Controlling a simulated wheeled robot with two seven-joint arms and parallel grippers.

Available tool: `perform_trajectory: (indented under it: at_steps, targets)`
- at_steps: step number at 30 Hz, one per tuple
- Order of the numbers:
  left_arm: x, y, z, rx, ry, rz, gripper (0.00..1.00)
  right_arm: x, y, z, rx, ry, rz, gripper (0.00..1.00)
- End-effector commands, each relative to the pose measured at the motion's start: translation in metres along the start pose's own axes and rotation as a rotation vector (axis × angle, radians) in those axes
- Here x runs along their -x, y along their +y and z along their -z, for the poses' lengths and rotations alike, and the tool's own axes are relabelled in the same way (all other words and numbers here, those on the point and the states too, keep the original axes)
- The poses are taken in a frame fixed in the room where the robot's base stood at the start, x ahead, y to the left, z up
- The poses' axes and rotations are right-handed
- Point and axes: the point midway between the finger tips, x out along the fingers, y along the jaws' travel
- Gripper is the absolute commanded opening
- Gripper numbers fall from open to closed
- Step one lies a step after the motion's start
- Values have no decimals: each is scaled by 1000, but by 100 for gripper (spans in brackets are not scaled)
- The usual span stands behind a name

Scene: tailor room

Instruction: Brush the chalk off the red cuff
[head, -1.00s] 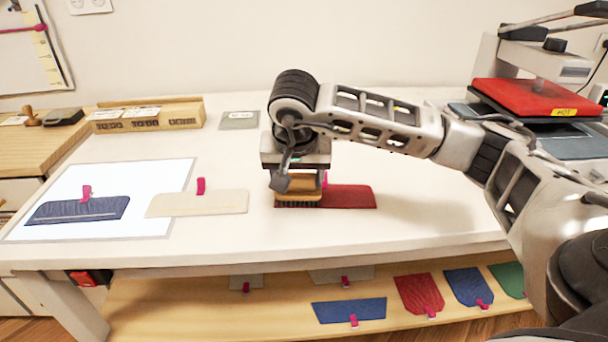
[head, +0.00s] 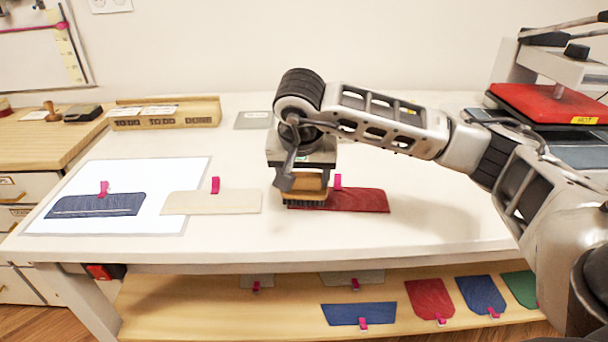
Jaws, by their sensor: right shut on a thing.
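The red cuff (head: 358,201) lies flat on the white table, with a pink clip (head: 338,181) at its far edge. My right gripper (head: 302,176) points down over the cuff's left end and is shut on a wooden brush (head: 304,193). The dark bristles face down and appear to touch the cuff's left end, hiding that part. I cannot make out chalk on the visible part of the cuff. My left gripper is not in view.
A cream cuff (head: 212,202) lies left of the brush, and a dark blue cuff (head: 97,206) lies on a white sheet (head: 190,172). A wooden sorting rack (head: 165,113) stands behind. A red-topped press marked HOT (head: 548,103) is at right. Several cuffs and pockets lie on the lower shelf (head: 200,300).

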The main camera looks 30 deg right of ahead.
Motion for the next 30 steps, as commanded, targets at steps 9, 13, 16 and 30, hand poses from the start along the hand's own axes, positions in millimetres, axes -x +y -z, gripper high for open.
perform_trajectory:
  at_steps: [9,13,16,30]
  targets:
    - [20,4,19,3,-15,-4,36,41,0,17,-1,3,2,38]
    - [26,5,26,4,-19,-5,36,55,0,23,-1,2,1,38]
    - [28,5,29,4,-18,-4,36,60,0,25,-1,1,1,38]
    - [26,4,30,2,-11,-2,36,59,0,25,-1,1,1,38]
